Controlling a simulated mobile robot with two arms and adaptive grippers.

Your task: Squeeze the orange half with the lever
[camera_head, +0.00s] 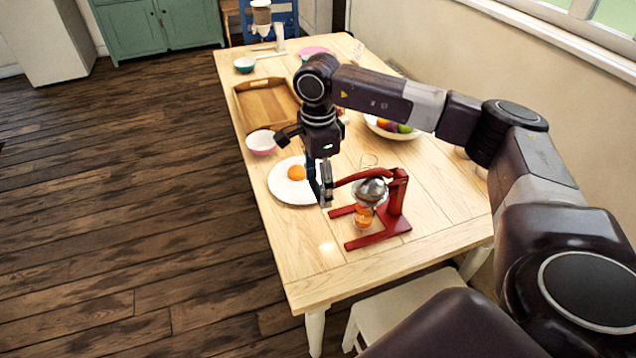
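A red lever juicer (396,205) stands on the wooden table, with a silver dome (370,190) low over its middle. Its red lever (352,178) reaches left from the post, about level. An orange-coloured vessel or its contents (363,216) shows under the dome. No orange half can be made out in the press. My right gripper (322,192) points down at the lever's left end; its fingers are close together around that end, which they partly hide. An orange piece (297,173) lies on a white plate (280,187) left of the gripper. My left gripper is not in view.
A pink-and-white bowl (261,143) and a wooden tray (264,104) stand on the left side of the table. A fruit bowl (391,131) is behind the juicer, partly behind my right arm. The table's front (310,270) is clear.

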